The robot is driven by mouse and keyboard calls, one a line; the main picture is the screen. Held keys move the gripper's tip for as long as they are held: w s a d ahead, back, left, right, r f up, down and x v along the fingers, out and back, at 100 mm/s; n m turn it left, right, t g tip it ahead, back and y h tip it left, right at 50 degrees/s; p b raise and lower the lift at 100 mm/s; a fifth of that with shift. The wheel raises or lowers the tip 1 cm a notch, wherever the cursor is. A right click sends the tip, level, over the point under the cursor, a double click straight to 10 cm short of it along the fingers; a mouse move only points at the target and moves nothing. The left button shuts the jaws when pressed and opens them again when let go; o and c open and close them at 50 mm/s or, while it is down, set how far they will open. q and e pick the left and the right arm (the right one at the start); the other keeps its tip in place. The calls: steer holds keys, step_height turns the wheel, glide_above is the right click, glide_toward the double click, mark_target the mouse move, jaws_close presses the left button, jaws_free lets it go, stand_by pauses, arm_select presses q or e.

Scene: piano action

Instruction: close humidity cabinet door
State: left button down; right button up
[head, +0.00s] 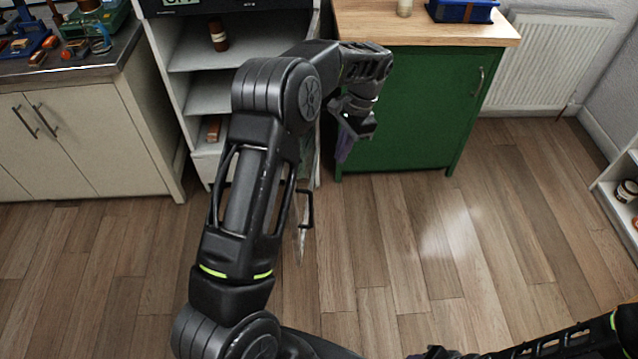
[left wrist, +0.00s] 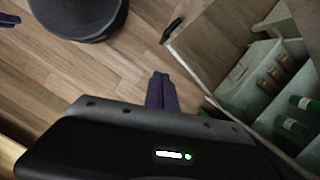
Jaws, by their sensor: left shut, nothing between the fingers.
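The humidity cabinet (head: 187,88) is the pale shelf unit at the top centre in the head view. Its door (head: 301,238) stands open, seen nearly edge-on, mostly hidden behind my left arm, with a black handle (head: 309,207). In the left wrist view the open door (left wrist: 222,28) is at the upper right, its handle (left wrist: 172,30) at its free edge. My left gripper (head: 343,150), with purple fingers, is shut and empty, to the right of the door. Its fingers (left wrist: 162,92) touch nothing visible in the left wrist view. My right gripper (head: 432,353) is barely in view at the bottom edge.
A green cabinet (head: 420,105) with a wooden top stands just right of my left gripper. Bottles (left wrist: 290,125) stand inside the open cabinet. A cream cupboard (head: 85,140) is at the left and a radiator (head: 545,65) at the back right. The middle floor (head: 430,240) is clear.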

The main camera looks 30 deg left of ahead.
arm_select(q)
steer(key=s+a+f+p, duration=0.3)
steer(key=s+f, duration=0.2)
steer(key=f, duration=0.4)
steer(key=shift+s+f+p, duration=0.25)
steer(key=shift+s+p, duration=0.05)
steer(key=shift+p, duration=0.1)
steer(key=shift+a, duration=0.15)
